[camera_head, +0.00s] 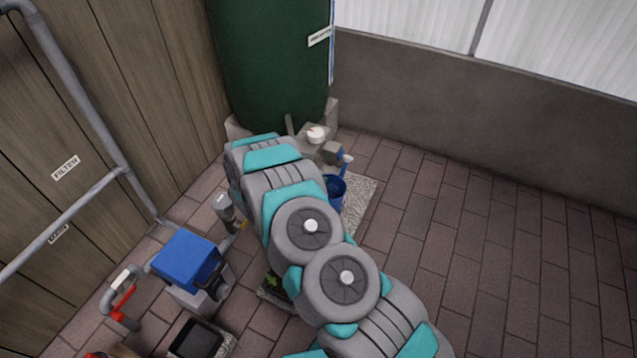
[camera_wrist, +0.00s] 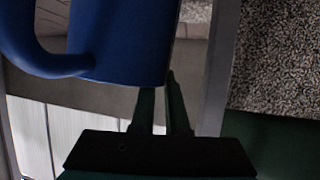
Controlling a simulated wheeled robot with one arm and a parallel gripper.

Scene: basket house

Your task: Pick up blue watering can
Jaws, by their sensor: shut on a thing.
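The blue watering can (camera_wrist: 122,42) fills the upper left of the wrist view, with a curved blue part reaching out to its left. My gripper (camera_wrist: 166,92) has its two dark fingers close together at the can's lower right edge, shut on its wall. Part of that grip is hidden behind the can. In the head view, part of the blue watering can (camera_head: 337,189) shows beside my arm, over a speckled slab. My arm hides the rest of it and most of my gripper there.
A large dark green tank (camera_head: 268,60) stands at the back by a grey wall. A speckled slab (camera_head: 358,203) lies on the brick floor. A blue-topped box (camera_head: 186,260) and red-handled pipework (camera_head: 122,297) stand at left. The floor at right is clear.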

